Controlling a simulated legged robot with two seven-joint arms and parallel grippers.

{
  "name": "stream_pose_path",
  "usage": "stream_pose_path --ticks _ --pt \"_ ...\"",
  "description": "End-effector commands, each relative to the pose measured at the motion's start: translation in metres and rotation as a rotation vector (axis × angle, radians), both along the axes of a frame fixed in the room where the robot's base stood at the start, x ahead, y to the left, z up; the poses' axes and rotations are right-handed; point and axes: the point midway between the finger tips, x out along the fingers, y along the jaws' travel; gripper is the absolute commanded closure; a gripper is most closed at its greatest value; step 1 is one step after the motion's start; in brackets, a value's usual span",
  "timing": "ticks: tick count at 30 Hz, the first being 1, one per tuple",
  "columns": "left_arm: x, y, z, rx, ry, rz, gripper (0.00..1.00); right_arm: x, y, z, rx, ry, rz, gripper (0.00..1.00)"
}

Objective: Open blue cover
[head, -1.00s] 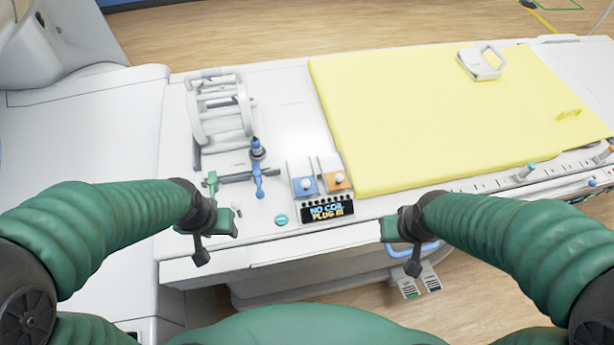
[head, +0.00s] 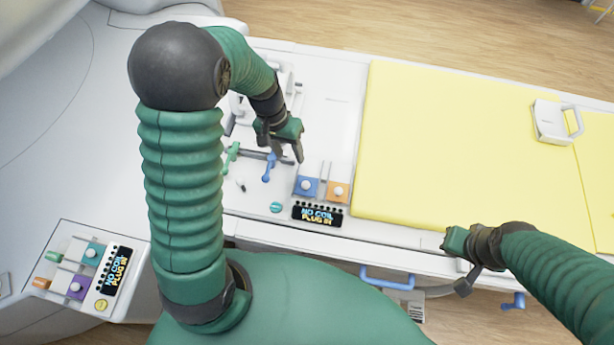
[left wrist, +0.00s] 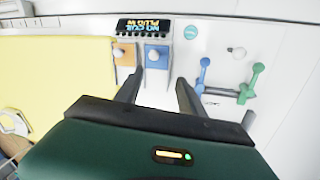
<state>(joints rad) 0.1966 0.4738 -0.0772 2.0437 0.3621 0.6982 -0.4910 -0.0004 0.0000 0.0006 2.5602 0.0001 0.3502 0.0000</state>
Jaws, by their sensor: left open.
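The blue cover (head: 306,187) is a small square flap with a white round knob, on the white bed panel beside an orange cover (head: 336,192). It looks closed. In the left wrist view the blue cover (left wrist: 157,56) lies just beyond the fingers. My left gripper (head: 286,150) is open and empty, pointing down, up and slightly left of the blue cover in the head view and apart from it. In the left wrist view, my left gripper (left wrist: 159,90) shows its two fingers spread apart. My right gripper (head: 462,262) is near the bed's front edge; its jaws are unclear.
A display (head: 317,214) sits in front of the covers. A blue lever (head: 269,167) and a green lever (head: 231,157) stand to their left. A yellow mattress (head: 450,145) lies to the right. A second control panel (head: 90,265) is at lower left.

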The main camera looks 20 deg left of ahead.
Motion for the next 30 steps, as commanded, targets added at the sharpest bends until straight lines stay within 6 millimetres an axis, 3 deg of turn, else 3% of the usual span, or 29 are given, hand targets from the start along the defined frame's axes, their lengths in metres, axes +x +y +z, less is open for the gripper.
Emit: stream_pose_path --ticks 7,15,21,28,30 --pt "0.0 -0.025 -0.06 0.007 0.01 -0.005 0.54 0.0 0.0 0.014 0.0 0.0 -0.001 1.0" --pt "0.001 -0.032 -0.122 0.005 0.005 -0.004 0.54 0.0 0.0 0.025 0.0 0.0 -0.001 1.0" --pt "0.001 -0.032 -0.141 0.002 0.001 -0.004 0.54 0.0 0.0 0.027 0.0 0.0 -0.001 1.0" --pt "0.002 -0.036 -0.141 0.005 0.0 -0.004 0.54 0.0 0.0 0.027 0.0 0.0 0.0 1.0" --pt "0.002 -0.037 -0.141 0.006 0.001 -0.004 0.63 0.0 0.0 0.027 0.0 0.0 -0.001 1.0"
